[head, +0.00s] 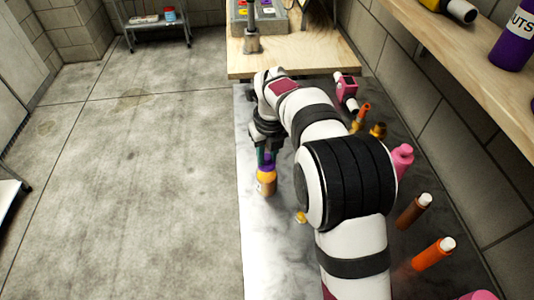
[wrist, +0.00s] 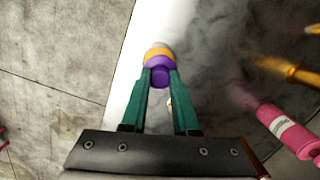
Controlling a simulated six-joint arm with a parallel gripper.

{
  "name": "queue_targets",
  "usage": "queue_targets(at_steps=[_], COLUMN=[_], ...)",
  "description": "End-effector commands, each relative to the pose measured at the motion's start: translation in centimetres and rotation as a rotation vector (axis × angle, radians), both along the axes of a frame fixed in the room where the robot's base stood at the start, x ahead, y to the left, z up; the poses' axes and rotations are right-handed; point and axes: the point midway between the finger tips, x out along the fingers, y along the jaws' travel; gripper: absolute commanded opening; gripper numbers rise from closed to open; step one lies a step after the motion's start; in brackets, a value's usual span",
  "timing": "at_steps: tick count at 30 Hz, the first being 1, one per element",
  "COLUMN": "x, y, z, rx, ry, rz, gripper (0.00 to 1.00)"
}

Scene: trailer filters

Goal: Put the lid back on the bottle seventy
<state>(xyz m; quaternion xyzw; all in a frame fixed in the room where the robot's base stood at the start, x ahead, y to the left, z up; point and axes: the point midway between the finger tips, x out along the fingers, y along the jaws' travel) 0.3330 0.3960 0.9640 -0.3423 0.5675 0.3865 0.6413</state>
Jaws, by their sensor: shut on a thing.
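My gripper (head: 266,152) points down near the left edge of the marble counter. Its green fingers are shut on a purple lid (head: 267,164). The lid also shows between the fingertips in the wrist view (wrist: 160,75). An orange bottle (head: 266,179) stands upright directly under the lid; its orange shoulder shows just past the lid in the wrist view (wrist: 158,53). Lid and bottle look in line and touching or nearly so. I cannot tell whether the lid is seated, and I cannot read a number on the bottle.
A small yellow item (head: 301,217) lies near my arm. A wooden shelf (head: 455,58) runs along the right wall. Open floor lies left.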

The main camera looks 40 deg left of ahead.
Motion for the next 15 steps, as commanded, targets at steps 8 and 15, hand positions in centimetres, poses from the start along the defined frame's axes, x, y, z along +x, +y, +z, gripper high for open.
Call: queue_targets(at_steps=[8, 15], x=[0.0, 0.0], y=[0.0, 0.0], z=[-0.01, -0.01], rx=[0.0, 0.0], ry=[0.0, 0.0], rz=[0.0, 0.0], gripper=[0.3, 0.63])
